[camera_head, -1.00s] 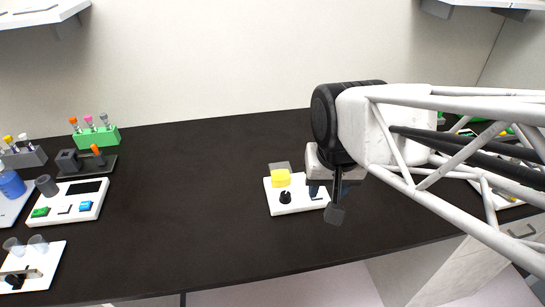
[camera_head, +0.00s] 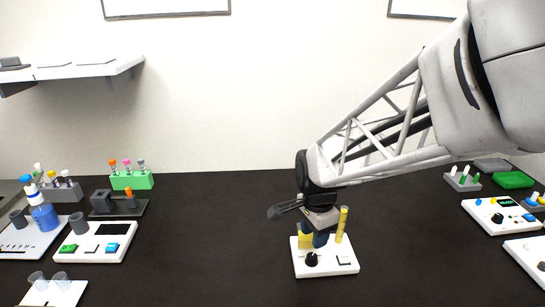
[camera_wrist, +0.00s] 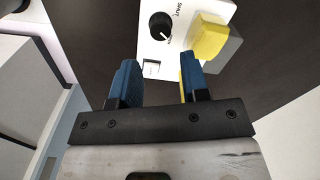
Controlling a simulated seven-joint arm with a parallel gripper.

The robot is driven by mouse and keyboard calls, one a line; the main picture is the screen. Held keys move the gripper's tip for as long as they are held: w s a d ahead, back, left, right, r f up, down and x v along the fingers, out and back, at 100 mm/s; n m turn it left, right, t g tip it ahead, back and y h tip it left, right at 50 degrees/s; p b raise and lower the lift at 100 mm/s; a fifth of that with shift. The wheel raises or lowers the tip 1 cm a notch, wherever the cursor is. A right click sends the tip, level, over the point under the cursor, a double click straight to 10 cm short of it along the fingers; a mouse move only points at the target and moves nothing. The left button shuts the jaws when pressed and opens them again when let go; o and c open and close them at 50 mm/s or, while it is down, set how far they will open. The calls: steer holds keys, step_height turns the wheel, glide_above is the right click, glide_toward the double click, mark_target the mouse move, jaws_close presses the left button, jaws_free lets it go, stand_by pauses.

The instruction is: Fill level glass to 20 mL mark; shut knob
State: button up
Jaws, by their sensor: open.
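A white unit (camera_head: 327,266) on the dark bench carries a black knob (camera_head: 312,259), a yellow block (camera_head: 304,241) and an upright tube filled with yellow (camera_head: 341,224), which looks like the level glass. Its scale marks are too small to read. My gripper (camera_head: 320,240) is over the rear of the unit. In the wrist view, my two blue fingers (camera_wrist: 156,80) are apart with nothing clearly between them. The knob (camera_wrist: 160,25) lies beyond them beside the printed word SHUT, with the yellow block (camera_wrist: 208,36) to its right. A yellow sliver shows beside the right finger.
At left are a white unit with green and blue buttons (camera_head: 88,257), a green tube rack (camera_head: 132,180) and a blue bottle (camera_head: 43,215). More white units (camera_head: 500,228) stand at right. The bench between is clear.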

mark_target(311, 256)
steer(key=shift+f, duration=0.1)
stand_by(0.3)
steer(key=shift+f, duration=3.8)
steer(key=c, duration=0.6)
